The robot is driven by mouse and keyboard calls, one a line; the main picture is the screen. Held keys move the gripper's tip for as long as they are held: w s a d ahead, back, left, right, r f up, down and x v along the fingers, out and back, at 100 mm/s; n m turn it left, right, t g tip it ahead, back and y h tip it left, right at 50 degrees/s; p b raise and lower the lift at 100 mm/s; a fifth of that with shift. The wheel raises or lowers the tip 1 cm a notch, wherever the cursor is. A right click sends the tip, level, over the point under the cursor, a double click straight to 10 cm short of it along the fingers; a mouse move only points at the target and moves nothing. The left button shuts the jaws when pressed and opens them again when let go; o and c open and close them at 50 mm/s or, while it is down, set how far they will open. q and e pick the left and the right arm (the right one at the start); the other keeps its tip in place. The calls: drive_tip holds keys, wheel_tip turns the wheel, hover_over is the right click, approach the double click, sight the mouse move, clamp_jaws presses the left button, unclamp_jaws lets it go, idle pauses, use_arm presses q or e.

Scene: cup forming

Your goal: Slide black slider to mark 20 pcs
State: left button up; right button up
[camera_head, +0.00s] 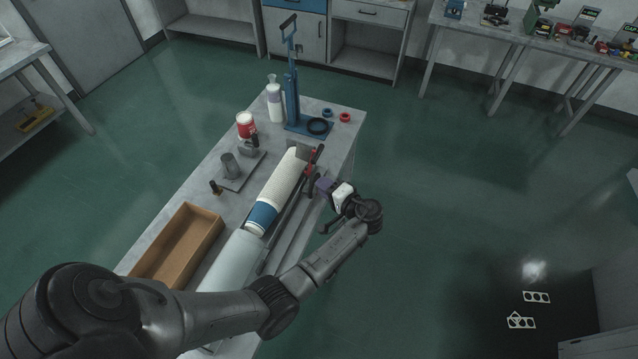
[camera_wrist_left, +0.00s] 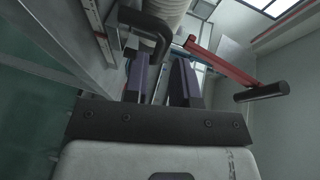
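My left gripper (camera_head: 320,187) is at the right edge of the workbench, beside the long cup-forming machine. In the left wrist view its two purple fingers (camera_wrist_left: 162,78) stand apart. A black bent bar (camera_wrist_left: 150,28), which may be the black slider, shows just beyond and partly between the fingers; I cannot tell whether they touch it. In the head view the slider area is small and partly covered by the gripper. The mark for 20 pcs cannot be read. A pale strip (camera_wrist_left: 98,30), possibly the scale, shows at the upper left of the wrist view. My right gripper is not in view.
A red lever (camera_wrist_left: 220,62) with a black handle (camera_wrist_left: 262,92) crosses right of the fingers. A white-and-blue stack (camera_head: 277,190) lies along the machine. A wooden box (camera_head: 206,222), red can (camera_head: 246,120) and blue press (camera_head: 292,95) share the bench.

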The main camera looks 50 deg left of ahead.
use_arm(q)
drive_tip(key=w+d+r+b, duration=0.1)
drive_tip(key=d+r, duration=0.1)
drive_tip(key=d, duration=0.9)
drive_tip(key=shift+w, duration=0.1)
